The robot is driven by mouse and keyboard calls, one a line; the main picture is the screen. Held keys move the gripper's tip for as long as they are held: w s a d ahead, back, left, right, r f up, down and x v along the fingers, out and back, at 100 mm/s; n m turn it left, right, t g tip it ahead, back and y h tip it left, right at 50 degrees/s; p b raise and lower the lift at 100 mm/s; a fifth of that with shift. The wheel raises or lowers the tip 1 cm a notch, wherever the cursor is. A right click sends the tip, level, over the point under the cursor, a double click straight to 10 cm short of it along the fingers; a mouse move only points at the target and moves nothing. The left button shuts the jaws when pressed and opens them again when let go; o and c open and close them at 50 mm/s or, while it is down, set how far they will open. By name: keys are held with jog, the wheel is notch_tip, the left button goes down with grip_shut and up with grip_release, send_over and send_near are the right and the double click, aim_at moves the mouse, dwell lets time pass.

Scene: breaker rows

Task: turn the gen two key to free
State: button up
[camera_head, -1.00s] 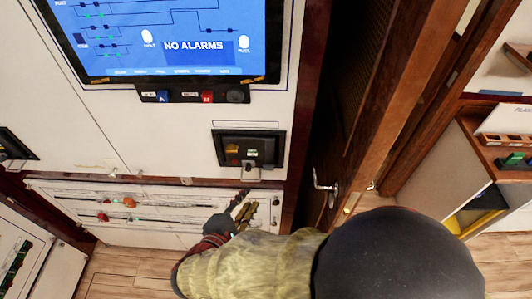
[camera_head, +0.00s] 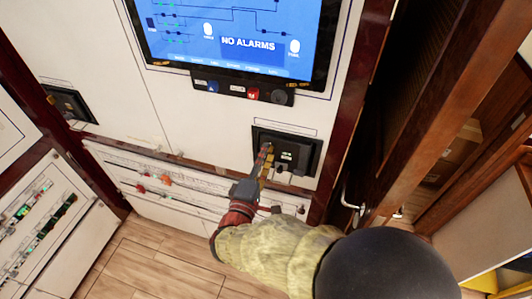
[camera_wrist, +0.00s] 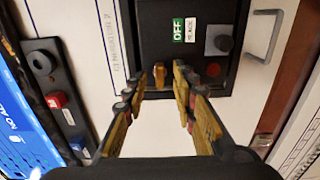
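The black generator panel (camera_head: 311,153) is set in the white wall below the screen. A small orange-yellow part (camera_wrist: 159,76), possibly the key, shows near the panel's edge between my fingertips. My gripper (camera_wrist: 161,80) is open, its fingers on both sides of that part; I cannot tell if they touch it. In the head view my gripper (camera_head: 265,158) is at the panel's left side and hides part of it.
A metal handle (camera_wrist: 266,36) stands out beside the panel. The screen (camera_head: 240,35) reads NO ALARMS, with a button strip (camera_head: 240,88) below it. A similar black box (camera_head: 70,104) is at far left. A door with a lever (camera_head: 347,200) is to the right.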

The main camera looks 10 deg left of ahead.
jog(key=shift+w, duration=0.75)
jog(key=c, duration=0.3)
jog(key=c, duration=0.4)
grip_shut()
